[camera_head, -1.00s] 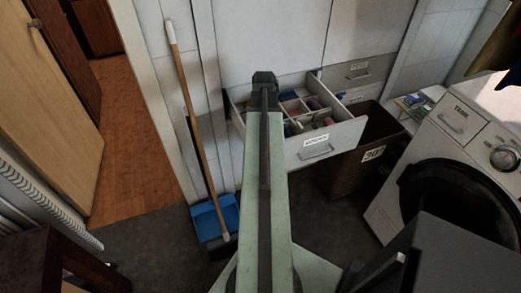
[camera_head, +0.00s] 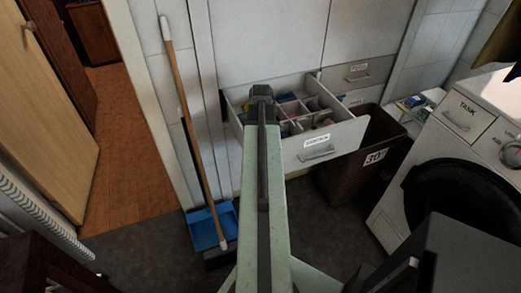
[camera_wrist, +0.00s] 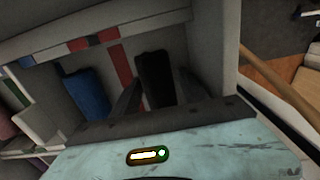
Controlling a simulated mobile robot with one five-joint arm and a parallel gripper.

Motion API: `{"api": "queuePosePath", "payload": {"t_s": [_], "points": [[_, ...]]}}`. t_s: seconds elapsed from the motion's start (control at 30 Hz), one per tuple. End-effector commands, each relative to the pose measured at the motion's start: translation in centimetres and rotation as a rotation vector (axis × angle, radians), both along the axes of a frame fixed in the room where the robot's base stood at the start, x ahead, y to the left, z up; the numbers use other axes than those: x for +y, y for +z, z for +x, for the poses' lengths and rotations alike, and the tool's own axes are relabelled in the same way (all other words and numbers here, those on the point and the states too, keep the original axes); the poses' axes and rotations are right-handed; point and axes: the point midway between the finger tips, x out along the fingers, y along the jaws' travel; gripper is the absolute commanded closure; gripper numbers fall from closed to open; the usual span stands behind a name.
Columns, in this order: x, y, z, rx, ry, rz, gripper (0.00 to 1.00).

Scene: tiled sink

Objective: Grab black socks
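A black bundle (camera_wrist: 155,78), which looks like the black socks, stands in a compartment of the open drawer in the wrist view. My gripper (camera_wrist: 158,90) reaches into that compartment with its two dark fingers apart, one on each side of the bundle. Whether the fingers touch it I cannot tell. In the head view the open drawer (camera_head: 317,155) has white dividers and several coloured rolled items. My arm covers its left part, and the black socks and my fingertips are hidden there.
A blue item (camera_wrist: 88,93) lies in the compartment to the left. A brown bin (camera_head: 345,185) stands right of the drawer beside a washing machine (camera_head: 440,170). A broom (camera_head: 185,110) and blue dustpan (camera_head: 208,226) stand at left. A doorway opens further left.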

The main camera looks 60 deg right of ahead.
Motion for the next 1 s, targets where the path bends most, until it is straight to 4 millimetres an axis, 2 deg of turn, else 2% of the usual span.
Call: {"api": "queuePosePath", "payload": {"t_s": [0.37,0.57,0.77,1.0], "points": [[0.0,0.3,0.1,0.0,0.001,0.0,0.88],[0.0,1.7,0.1,0.0,0.001,0.0,0.88],[0.1,4.7,0.1,0.0,0.002,0.0,0.88],[0.1,9.8,0.1,0.0,0.002,0.0,0.88]]}}
